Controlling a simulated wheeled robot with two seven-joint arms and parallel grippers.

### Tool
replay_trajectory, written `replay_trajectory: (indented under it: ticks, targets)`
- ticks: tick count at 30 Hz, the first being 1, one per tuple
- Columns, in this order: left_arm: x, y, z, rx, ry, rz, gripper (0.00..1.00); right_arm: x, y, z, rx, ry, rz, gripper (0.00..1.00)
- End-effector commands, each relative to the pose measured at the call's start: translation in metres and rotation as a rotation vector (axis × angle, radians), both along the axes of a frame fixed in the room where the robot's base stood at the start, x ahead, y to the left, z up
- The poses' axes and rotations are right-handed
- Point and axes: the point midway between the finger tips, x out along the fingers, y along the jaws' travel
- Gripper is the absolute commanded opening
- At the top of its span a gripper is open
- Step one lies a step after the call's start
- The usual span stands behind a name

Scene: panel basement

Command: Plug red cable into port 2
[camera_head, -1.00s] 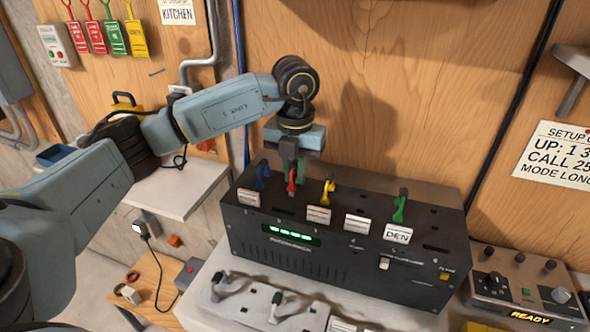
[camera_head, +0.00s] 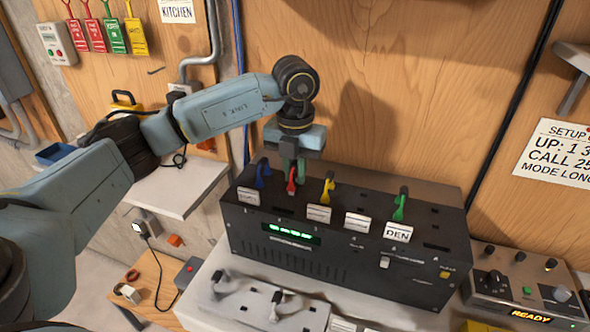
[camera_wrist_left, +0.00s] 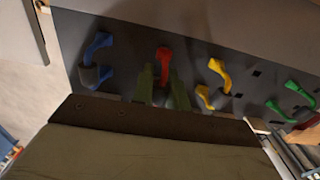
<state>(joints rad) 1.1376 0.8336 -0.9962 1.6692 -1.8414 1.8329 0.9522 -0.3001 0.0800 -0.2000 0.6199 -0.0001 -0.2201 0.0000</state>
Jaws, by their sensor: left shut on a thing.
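The red cable (camera_head: 292,180) stands in the top of the black panel box (camera_head: 300,262), between the blue cable (camera_head: 262,172) and the yellow cable (camera_head: 328,188). My left gripper (camera_head: 292,170) comes down from above and is shut on the red cable. In the left wrist view the red cable (camera_wrist_left: 164,62) rises between my two green fingers (camera_wrist_left: 159,88). Its lower end is hidden, so I cannot tell how deep it sits. A green cable (camera_head: 399,206) stands farther right. Port numbers are too small to read surely. My right gripper is not in view.
White label cards, one reading DEN (camera_head: 398,232), stand along the box top. A grey unit with levers (camera_head: 262,302) lies in front. A control box with a READY display (camera_head: 525,290) stands at right. The wooden wall rises close behind.

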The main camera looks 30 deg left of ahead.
Motion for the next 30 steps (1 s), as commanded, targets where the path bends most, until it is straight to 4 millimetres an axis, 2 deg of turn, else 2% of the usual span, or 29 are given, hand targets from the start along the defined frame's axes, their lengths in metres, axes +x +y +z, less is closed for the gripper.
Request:
replay_trajectory:
  ticks: [30]
  targets:
    - [0.0, 0.0001, -0.0061, 0.0, 0.0, 0.0, 0.0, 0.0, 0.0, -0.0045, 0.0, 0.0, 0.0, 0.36]
